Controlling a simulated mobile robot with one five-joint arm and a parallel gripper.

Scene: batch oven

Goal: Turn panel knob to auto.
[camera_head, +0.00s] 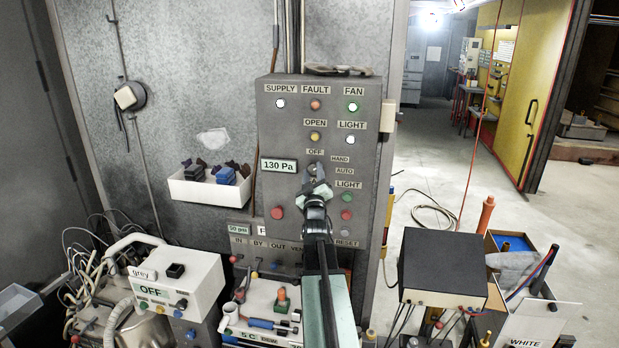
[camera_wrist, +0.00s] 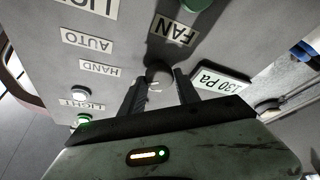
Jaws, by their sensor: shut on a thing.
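The grey control panel (camera_head: 275,135) stands upright on the wall in the head view. Its round dark knob (camera_head: 313,169) sits below the OFF label (camera_head: 315,151), left of the HAND label (camera_head: 340,159) and the AUTO label (camera_head: 345,171). My gripper (camera_head: 314,182) reaches up to the knob and partly hides it. In the wrist view, the knob (camera_wrist: 159,73) is between the two dark fingertips of my gripper (camera_wrist: 157,85), which is shut on it. The AUTO label (camera_wrist: 86,40) also shows there, upside down. I cannot tell which label the knob's pointer faces.
A 130 Pa display (camera_head: 278,165) is left of the knob. A red button (camera_head: 277,212) and several lamps surround it. A white box with OFF on it (camera_head: 175,285) and a black-topped box (camera_head: 443,262) stand below. Open floor (camera_head: 430,170) lies at right.

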